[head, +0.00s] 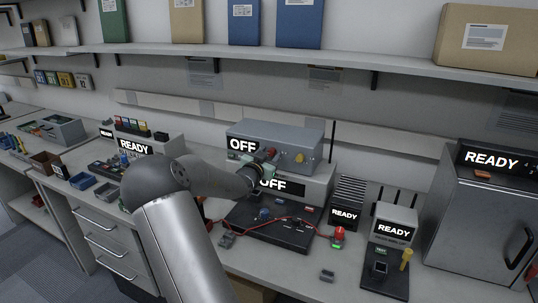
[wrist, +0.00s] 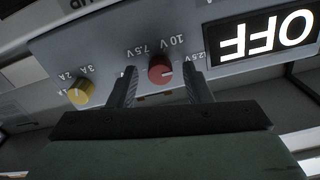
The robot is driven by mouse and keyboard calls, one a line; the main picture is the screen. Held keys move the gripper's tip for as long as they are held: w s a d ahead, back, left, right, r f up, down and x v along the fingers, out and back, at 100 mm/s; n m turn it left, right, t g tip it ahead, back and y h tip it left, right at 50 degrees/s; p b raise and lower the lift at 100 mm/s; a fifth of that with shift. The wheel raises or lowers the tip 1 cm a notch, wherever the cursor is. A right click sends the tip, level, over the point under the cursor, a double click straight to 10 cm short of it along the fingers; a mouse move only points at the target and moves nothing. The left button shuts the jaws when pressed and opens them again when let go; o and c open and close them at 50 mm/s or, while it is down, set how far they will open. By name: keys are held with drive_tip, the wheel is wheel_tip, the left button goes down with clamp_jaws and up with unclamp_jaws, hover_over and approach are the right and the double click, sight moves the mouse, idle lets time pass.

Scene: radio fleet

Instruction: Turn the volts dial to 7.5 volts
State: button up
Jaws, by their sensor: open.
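The volts dial (wrist: 161,69) is a small red knob on the front of a grey power supply (head: 285,139). The wrist view shows the panel upside down, with 7.5V, 10V and part of 12.5V printed around the knob. A pale mark shows on its right side, but its exact setting is unclear. My gripper (wrist: 163,76) is open, with one dark finger on each side of the red knob; contact is not clear. In the head view my gripper (head: 266,161) is at the supply's front and partly hides the dial.
A yellow amps knob (wrist: 78,92) sits beside the dial. The supply's display (wrist: 262,39) reads OFF. Another unit with an OFF display (head: 274,184) lies below. A dark board (head: 270,228) with red wires lies in front, and a black rod (head: 332,150) stands to the right.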

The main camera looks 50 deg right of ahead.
drive_tip(key=shift+d, duration=0.15)
clamp_jaws()
